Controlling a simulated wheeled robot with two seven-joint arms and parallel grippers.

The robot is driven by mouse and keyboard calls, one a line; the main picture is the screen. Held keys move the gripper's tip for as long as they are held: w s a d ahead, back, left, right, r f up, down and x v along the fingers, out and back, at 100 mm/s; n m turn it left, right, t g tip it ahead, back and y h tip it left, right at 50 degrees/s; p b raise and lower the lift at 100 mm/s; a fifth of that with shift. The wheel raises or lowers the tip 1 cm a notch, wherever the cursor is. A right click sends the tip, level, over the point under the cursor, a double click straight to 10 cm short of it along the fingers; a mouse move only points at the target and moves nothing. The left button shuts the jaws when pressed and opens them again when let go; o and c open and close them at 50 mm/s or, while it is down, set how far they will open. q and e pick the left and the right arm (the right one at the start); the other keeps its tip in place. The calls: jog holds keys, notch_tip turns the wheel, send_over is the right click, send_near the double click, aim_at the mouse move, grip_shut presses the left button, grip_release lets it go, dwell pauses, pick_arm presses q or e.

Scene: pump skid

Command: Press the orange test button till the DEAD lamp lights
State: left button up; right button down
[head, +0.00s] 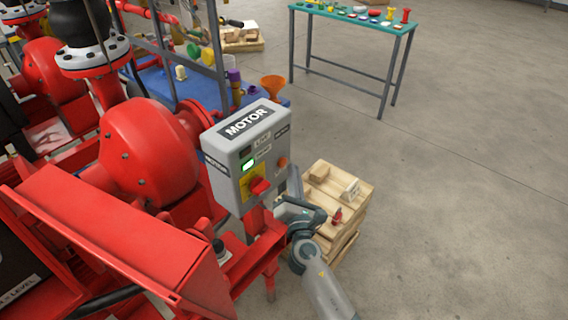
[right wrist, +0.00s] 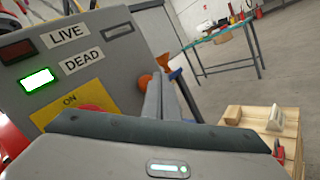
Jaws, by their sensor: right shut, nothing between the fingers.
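The grey MOTOR box (head: 222,143) stands on a red post. Its orange test button (head: 282,162) is at the right of the front face; it shows in the right wrist view (right wrist: 145,82) just left of my fingertips. The DEAD lamp (right wrist: 38,80) is lit bright green, also in the head view (head: 248,165). The LIVE lamp (right wrist: 18,50) above it is dark red. My right gripper (head: 294,180) is shut and empty, its fingers (right wrist: 160,95) close by the button. I cannot tell whether they touch it. My left gripper is not in view.
A red switch handle (head: 260,186) on a yellow plate sits below the lamps. A wooden pallet stack (head: 352,205) with small items stands right of the box. Red pumps (head: 150,150) fill the left. A green-topped table (head: 350,18) stands far back. Floor at right is clear.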

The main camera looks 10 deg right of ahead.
jog(key=shift+s+d, duration=0.1)
jog(key=shift+d, duration=0.05)
jog(key=s+d, duration=0.1)
jog(key=s, duration=0.1)
jog(key=s+d, duration=0.1)
jog(key=d, duration=0.1)
jog(key=shift+s+p, duration=0.3)
jog(key=shift+s, duration=0.1)
jog(key=shift+a+f, duration=0.1)
dwell(0.6)
